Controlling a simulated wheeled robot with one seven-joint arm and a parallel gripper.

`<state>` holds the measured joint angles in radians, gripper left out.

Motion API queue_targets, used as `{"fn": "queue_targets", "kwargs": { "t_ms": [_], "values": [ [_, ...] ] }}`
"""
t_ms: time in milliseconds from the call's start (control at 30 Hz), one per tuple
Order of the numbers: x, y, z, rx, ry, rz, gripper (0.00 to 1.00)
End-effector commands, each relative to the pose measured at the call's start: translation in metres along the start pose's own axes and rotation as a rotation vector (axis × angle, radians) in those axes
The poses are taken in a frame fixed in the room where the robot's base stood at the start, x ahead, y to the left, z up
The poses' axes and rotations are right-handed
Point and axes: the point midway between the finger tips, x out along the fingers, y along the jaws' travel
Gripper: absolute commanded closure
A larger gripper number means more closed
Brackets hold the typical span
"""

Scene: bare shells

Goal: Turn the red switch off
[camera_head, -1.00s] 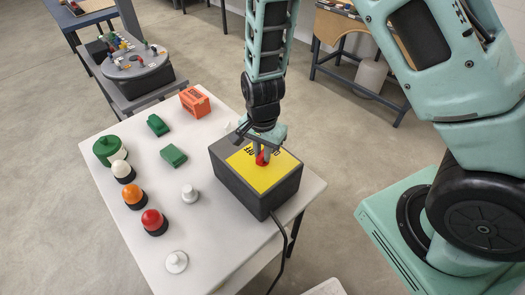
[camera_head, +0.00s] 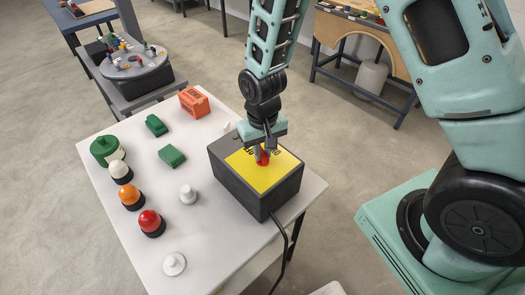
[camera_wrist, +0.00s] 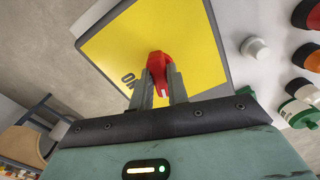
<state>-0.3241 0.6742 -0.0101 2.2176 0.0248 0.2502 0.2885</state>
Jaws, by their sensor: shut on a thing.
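The red switch (camera_head: 263,158) sits on the yellow top plate (camera_head: 262,178) of a dark grey box (camera_head: 240,188) near the table's right edge. My gripper (camera_head: 264,152) points down onto the switch from above, with its fingers shut on it. In the wrist view the red switch (camera_wrist: 158,68) stands between my two fingertips (camera_wrist: 158,80). The black lettering on the plate is partly hidden by my gripper, so I cannot read the switch's position.
The white table (camera_head: 190,240) also holds a red dome button (camera_head: 150,221), an orange one (camera_head: 131,195), white knobs (camera_head: 188,193), green blocks (camera_head: 171,156) and an orange box (camera_head: 194,101). A black cable (camera_head: 283,245) hangs from the grey box.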

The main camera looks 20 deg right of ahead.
Motion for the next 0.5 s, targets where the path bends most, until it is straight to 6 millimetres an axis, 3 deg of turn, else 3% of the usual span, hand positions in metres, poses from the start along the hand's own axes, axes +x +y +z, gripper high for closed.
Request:
{"fn": "queue_targets", "kwargs": {
  "t_ms": [500],
  "values": [
    [-0.0005, 0.0005, -0.0011, -0.325, 0.002, 0.000, 1.00]
  ]
}}
